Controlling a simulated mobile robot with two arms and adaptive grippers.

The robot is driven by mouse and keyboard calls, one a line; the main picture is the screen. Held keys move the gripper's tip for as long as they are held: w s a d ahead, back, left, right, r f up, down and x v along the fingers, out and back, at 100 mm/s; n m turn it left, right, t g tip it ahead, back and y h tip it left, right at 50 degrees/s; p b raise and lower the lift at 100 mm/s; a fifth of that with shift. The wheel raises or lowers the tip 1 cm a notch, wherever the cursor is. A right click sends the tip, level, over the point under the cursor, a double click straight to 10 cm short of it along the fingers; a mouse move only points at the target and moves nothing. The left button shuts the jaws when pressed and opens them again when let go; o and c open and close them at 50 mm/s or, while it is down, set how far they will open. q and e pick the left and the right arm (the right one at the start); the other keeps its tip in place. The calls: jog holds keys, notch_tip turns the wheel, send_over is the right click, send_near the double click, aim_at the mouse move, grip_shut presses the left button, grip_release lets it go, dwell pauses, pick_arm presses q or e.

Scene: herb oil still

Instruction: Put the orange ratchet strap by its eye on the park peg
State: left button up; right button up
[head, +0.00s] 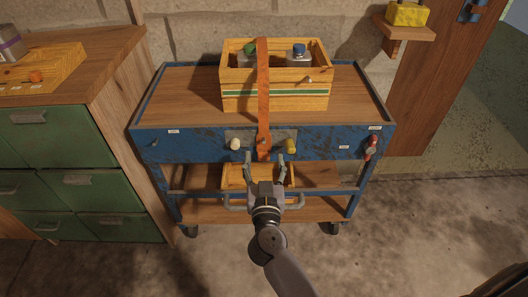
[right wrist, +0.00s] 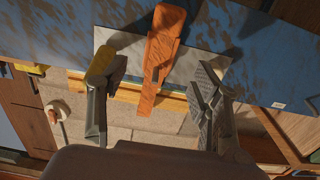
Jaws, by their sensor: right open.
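The orange ratchet strap (head: 263,95) runs over the wooden crate (head: 235,101) and hangs down the front of the blue cart. Its lower end, with a dark slot, shows in the right wrist view (right wrist: 163,45). My right gripper (head: 265,158) is open, with one finger on each side of the strap's lower end and visible gaps between. Small pegs sit on the cart's blue front: a white knob (head: 235,143), a yellow knob (head: 291,146) and a small one at left (head: 155,144). I cannot read which is the park peg. My left gripper is not in view.
The cart (head: 180,146) has a red clip (head: 370,147) at its right front corner. Two capped bottles stand in the crate. A green drawer cabinet (head: 60,140) is close on the left. Bare floor (head: 420,220) lies to the right.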

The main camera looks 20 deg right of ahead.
aim_at(264, 148)
jog(key=x, duration=0.4)
jog(key=shift+b, duration=0.35)
jog(key=shift+w+d, duration=0.15)
jog(key=shift+w, duration=0.35)
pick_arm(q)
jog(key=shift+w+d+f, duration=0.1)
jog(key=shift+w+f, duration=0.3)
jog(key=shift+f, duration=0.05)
pick_arm(e)
jog(key=shift+c, duration=0.4)
jog(key=c, duration=1.2)
jog(key=shift+o, duration=0.2)
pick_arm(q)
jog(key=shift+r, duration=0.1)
pick_arm(e)
jog(key=shift+r+p, duration=0.4)
jog(key=shift+p, duration=0.5)
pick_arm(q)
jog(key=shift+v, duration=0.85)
